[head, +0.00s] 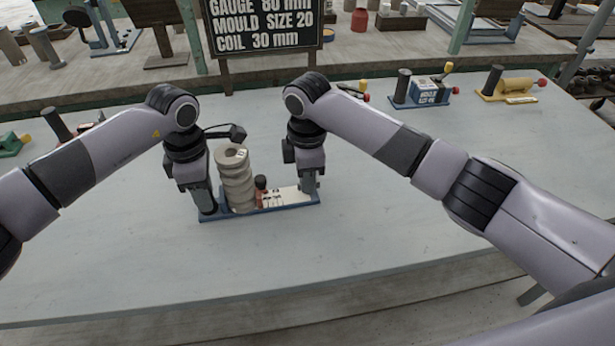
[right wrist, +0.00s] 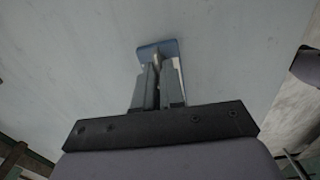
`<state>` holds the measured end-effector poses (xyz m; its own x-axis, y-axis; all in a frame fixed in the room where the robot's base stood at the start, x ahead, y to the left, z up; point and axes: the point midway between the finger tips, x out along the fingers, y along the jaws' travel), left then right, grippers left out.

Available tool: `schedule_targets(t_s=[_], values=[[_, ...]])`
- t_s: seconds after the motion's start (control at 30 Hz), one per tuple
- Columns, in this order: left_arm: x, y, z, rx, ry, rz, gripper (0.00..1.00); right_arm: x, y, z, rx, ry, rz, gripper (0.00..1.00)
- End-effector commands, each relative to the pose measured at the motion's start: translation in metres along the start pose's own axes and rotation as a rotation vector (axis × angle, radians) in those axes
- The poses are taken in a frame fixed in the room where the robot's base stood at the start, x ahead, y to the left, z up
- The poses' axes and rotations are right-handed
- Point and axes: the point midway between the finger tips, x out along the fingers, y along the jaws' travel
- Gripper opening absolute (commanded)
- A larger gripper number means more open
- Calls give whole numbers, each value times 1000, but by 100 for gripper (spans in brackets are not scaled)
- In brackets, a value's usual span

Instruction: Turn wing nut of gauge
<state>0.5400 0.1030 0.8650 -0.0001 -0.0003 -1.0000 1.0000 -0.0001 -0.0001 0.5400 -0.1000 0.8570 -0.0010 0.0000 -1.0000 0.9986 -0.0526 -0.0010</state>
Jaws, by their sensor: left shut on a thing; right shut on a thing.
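The gauge has a blue base (head: 270,210) with a white scale plate, a small red block with a dark knob (head: 261,184) and a tall grey coiled piece (head: 236,178) standing at its left part. My left gripper (head: 207,208) points down at the base's left end, shut on the gauge's dark post, which it mostly hides. My right gripper (head: 309,188) points down at the right end. In the right wrist view its fingers (right wrist: 158,88) are shut on a small part above the blue base end (right wrist: 157,48); the wing nut is largely hidden between them.
More gauges stand at the back right, one blue (head: 428,92) and one yellow (head: 512,86). A green one (head: 12,144) is at the far left. A dark sign (head: 265,27) stands behind the gauge. The table's front (head: 260,270) is clear.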

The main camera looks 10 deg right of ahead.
Motion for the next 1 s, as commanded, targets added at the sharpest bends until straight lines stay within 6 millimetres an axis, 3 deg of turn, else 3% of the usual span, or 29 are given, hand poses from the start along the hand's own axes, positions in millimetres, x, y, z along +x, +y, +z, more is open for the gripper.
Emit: schedule_targets(t_s=[1.0], values=[[-1,0,0,-1,1,1,0,-1,2,0,954,3,-1,0]])
